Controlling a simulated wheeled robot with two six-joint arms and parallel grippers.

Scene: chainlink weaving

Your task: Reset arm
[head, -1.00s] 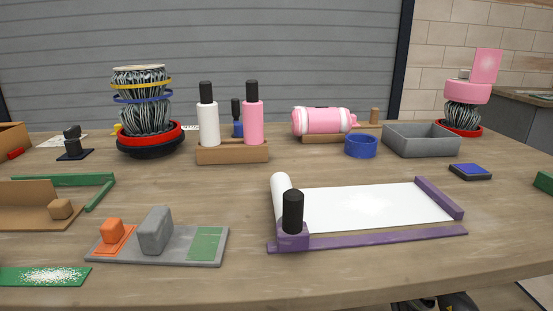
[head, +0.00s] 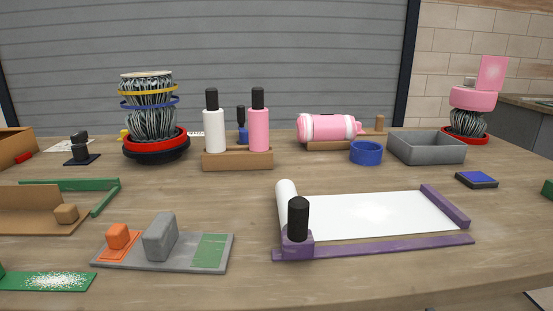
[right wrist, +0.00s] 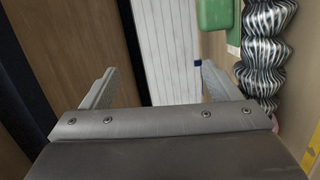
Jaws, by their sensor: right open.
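My right gripper (right wrist: 158,78) shows in the right wrist view with its two grey fingers spread wide and nothing between them. Beyond the fingers is a white lined strip (right wrist: 168,40) beside a brown wooden surface (right wrist: 78,50). A silver-and-black ribbed object (right wrist: 264,50) stands just right of the right finger, and whether they touch cannot be told. Neither gripper shows in the head view. My left gripper is not in view.
The table holds a white sheet in a purple frame (head: 375,240), a grey board with blocks (head: 165,255), bottles in a wooden stand (head: 237,160), a grey tray (head: 427,150) and a ribbed stack with coloured rings (head: 150,110). A green piece (right wrist: 215,14) is near the ribbed object.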

